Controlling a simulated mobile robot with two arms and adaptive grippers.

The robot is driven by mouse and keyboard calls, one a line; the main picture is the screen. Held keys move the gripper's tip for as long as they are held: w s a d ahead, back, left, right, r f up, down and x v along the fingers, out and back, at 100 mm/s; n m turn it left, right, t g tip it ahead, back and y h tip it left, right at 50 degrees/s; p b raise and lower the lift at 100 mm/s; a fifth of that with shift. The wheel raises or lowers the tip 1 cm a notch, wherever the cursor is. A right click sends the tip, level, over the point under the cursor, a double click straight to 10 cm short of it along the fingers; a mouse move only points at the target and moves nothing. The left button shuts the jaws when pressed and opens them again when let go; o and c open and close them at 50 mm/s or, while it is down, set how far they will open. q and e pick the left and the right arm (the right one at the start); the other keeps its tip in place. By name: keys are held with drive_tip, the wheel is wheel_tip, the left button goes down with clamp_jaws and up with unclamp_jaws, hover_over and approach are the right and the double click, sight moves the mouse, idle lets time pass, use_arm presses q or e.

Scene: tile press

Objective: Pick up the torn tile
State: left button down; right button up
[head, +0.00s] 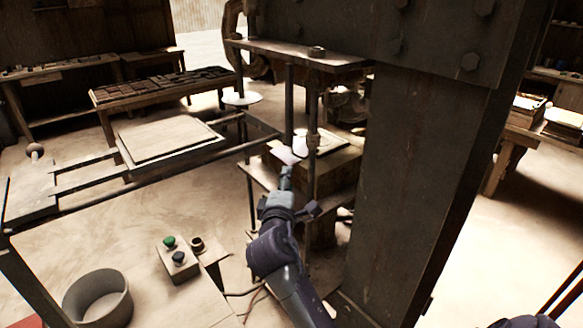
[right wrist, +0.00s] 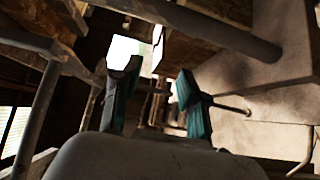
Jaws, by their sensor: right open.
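A pale, pinkish-white angular piece (head: 288,155), which looks like the torn tile, shows at the front edge of the press bed. My right gripper (head: 287,171) reaches up to it from below, with its tips close to the piece. I cannot tell whether they touch. In the right wrist view the two fingers (right wrist: 159,76) stand apart, with nothing clearly held between them. A bright white flat piece (right wrist: 122,50) shows behind the left-hand finger there, partly hidden. My left gripper is not in view.
A white round piece (head: 326,143) lies on the press bed (head: 345,162), close beside a vertical rod. A thick dark column (head: 412,190) stands to the right.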

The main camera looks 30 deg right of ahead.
sight(291, 165)
drive_tip(key=x, duration=0.7)
drive_tip(key=shift+w+d, duration=0.1)
drive_tip(key=shift+d, duration=0.05)
clamp_jaws()
idle(0.3)
idle(0.4)
wheel_tip(291, 165, up, 3)
drive_tip(key=shift+f+p, duration=0.2)
drive_tip(key=shift+p, duration=0.9)
drive_tip(key=shift+f, duration=0.1)
